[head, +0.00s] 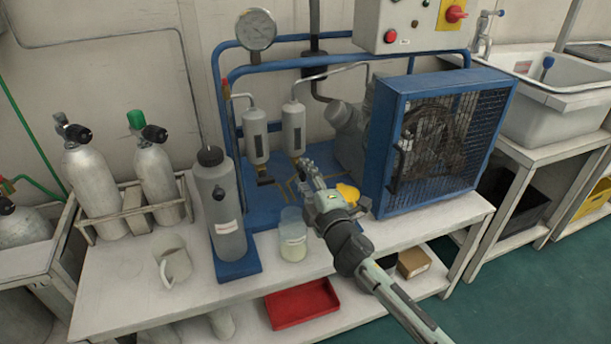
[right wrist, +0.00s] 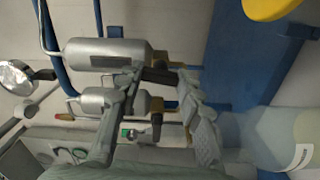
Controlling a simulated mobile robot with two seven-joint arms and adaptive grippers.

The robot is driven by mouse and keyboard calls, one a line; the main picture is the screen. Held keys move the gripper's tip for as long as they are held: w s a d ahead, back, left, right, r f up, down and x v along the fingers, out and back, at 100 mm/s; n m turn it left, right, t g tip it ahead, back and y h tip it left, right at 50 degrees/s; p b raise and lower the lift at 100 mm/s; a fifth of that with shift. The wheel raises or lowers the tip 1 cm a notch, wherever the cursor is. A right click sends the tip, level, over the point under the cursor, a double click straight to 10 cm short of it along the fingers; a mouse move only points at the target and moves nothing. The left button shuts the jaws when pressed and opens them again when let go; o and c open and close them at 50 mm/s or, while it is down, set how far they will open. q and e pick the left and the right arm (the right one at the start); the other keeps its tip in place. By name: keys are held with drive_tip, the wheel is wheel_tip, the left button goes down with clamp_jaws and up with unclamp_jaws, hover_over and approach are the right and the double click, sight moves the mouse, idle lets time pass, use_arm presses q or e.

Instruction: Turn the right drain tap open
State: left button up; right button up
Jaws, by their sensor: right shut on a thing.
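Two grey filter cylinders hang on the blue frame in the head view, the left one (head: 255,137) and the right one (head: 293,128). My right gripper (head: 305,172) is at the foot of the right cylinder and hides most of the right drain tap there. In the right wrist view the cylinders lie sideways. The right drain tap's black handle (right wrist: 160,75) sits between the fingertips of my right gripper (right wrist: 162,82), which is shut on it. The left drain tap (head: 265,180) hangs clear; its black handle (right wrist: 157,127) shows lower in the wrist view. My left gripper is out of view.
A clear beaker (head: 293,240) stands below my right arm. A yellow-topped part (head: 348,193) is close to the right of the gripper. The caged blue compressor (head: 440,140) stands further right. A tall grey canister (head: 218,205) and a jug (head: 173,262) stand left.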

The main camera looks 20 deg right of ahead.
drive_tip(key=o, duration=1.2)
drive_tip(key=shift+c, duration=0.2)
drive_tip(key=s, duration=1.2)
drive_tip(key=shift+d, duration=0.2)
